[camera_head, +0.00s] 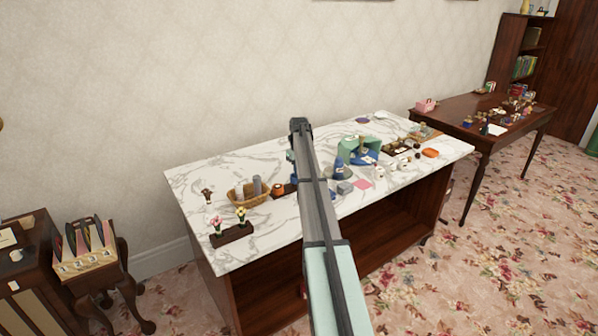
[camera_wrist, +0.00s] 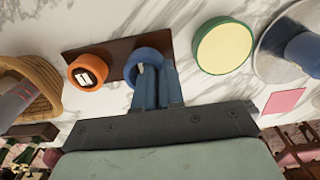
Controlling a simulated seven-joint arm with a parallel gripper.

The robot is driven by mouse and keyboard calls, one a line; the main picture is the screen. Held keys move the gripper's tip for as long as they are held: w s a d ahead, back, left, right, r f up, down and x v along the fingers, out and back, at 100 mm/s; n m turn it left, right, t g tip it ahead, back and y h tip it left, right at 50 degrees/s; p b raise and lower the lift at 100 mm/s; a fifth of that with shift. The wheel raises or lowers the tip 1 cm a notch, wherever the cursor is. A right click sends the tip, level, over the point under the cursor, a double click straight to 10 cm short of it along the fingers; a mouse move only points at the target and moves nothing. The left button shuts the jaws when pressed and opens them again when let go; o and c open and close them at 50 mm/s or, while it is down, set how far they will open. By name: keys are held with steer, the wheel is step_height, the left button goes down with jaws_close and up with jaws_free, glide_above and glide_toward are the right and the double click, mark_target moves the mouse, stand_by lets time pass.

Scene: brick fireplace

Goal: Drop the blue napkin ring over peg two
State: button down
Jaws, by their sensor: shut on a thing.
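The blue napkin ring (camera_wrist: 131,66) is in my gripper (camera_wrist: 157,72), whose two blue-grey fingers are shut on its near right wall in the wrist view. The ring overlaps the right part of a dark brown peg board (camera_wrist: 112,55). I cannot tell whether it is around a peg or above one. An orange ring (camera_wrist: 72,73) sits at the board's left end, with a small pale label or peg top in its opening. In the head view my arm hides most of the gripper, and the orange ring (camera_head: 278,188) shows just left of it.
A wicker basket (camera_head: 238,197) with grey cylinders stands left of the board. A green-rimmed yellow disc (camera_wrist: 222,47), a pink sheet (camera_wrist: 284,101) and a grey plate (camera_wrist: 270,62) with a blue object lie right. Bare marble (camera_head: 215,170) shows at the back left.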

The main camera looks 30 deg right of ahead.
steer(key=shift+f, duration=0.25)
steer(key=c, duration=1.2)
jaws_free()
steer(key=shift+o, duration=0.2)
step_height(320, 180, up, 14)
steer(key=shift+f, duration=0.1)
